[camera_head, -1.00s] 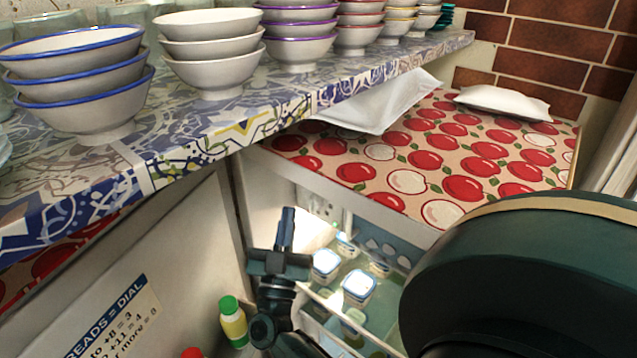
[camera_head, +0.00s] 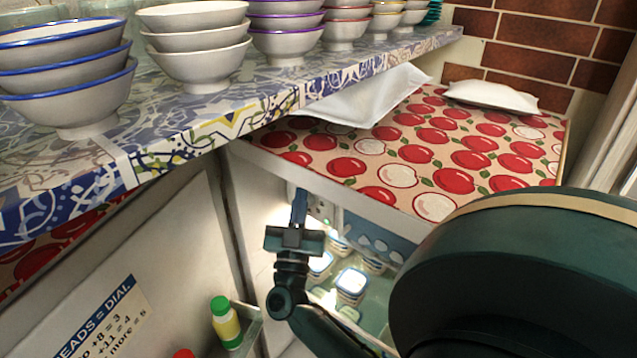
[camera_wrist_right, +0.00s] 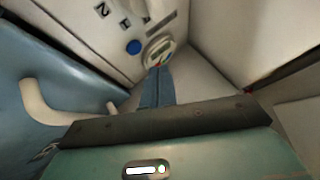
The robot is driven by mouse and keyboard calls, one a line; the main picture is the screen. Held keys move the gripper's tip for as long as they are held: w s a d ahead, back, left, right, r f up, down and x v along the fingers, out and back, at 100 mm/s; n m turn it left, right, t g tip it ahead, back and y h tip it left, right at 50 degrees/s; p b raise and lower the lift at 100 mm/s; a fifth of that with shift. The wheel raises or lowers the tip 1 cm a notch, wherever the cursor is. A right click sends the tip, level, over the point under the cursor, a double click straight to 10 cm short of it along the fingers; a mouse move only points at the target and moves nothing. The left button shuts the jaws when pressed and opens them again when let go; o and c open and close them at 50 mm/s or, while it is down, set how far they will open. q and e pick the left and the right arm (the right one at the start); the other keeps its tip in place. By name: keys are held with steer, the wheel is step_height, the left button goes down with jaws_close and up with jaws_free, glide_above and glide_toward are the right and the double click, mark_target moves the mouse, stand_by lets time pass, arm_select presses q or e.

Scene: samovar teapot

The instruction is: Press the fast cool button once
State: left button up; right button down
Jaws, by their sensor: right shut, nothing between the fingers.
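A round blue button (camera_wrist_right: 134,47) sits on the pale control panel (camera_wrist_right: 115,25) in the right wrist view. It is beside a pale round dial (camera_wrist_right: 158,50) and dark numbers; I read no label on it. My right gripper (camera_wrist_right: 160,70) is shut and empty. Its fingertips are just below the dial in that view, with the button to their upper left; I cannot tell whether they touch the panel. In the head view the right gripper (camera_head: 300,193) reaches into the open fridge, its tip by the panel (camera_head: 322,208). My left gripper is not in view.
White-lidded containers (camera_head: 352,284) stand on a fridge shelf. The open fridge door (camera_head: 165,240) holds a green-capped bottle (camera_head: 226,322). A patterned shelf (camera_head: 190,120) with stacked bowls (camera_head: 200,45) is above, left of the apple-print fridge top (camera_head: 400,155).

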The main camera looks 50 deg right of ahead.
steer(key=shift+w+d, duration=0.1)
steer(key=shift+d, duration=1)
steer(key=shift+d, duration=0.15)
stand_by(1.2)
steer(key=shift+d, duration=0.3)
steer(key=shift+d+p, duration=0.35)
steer(key=shift+d, duration=0.05)
stand_by(0.5)
steer(key=shift+a, duration=0.15)
steer(key=shift+a+p, duration=0.3)
steer(key=shift+a, duration=0.4)
